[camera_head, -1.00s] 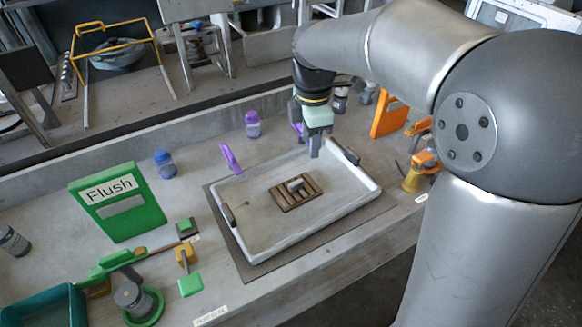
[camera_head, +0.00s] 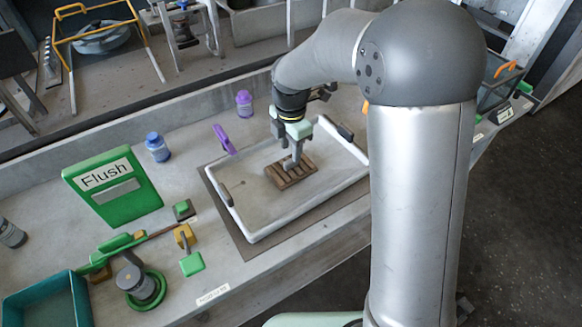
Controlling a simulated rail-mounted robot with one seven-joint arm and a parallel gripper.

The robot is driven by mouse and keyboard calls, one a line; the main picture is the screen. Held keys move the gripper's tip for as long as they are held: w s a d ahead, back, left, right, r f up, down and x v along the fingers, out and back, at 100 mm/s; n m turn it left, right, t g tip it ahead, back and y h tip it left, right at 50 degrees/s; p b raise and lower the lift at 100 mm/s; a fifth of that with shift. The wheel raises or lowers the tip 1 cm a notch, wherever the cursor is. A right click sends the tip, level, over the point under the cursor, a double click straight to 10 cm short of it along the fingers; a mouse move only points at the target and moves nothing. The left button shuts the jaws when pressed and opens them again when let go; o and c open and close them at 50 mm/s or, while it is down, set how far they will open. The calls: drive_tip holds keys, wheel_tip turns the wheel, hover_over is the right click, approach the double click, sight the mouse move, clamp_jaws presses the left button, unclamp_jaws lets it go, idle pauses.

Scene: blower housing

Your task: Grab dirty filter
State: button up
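The filter, a brown slatted block (camera_head: 281,180), lies flat in the white tray (camera_head: 262,237). It has a small grey handle on top in the earlier view, which my gripper now largely covers. My gripper (camera_head: 291,164) points down over the filter, with its fingertips at or just above the handle. I cannot tell whether the fingers touch the handle or are closed on it.
A green Flush panel (camera_head: 112,187), a blue jar (camera_head: 158,147), a purple jar (camera_head: 244,103) and a teal bin (camera_head: 48,303) stand on the bench.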

sight(291, 160)
wheel_tip(291, 160, down, 5)
drive_tip(key=shift+w+f+p, duration=0.1)
drive_tip(key=shift+w+p, duration=0.05)
drive_tip(key=shift+p, duration=0.15)
drive_tip(key=shift+c, duration=0.4)
clamp_jaws()
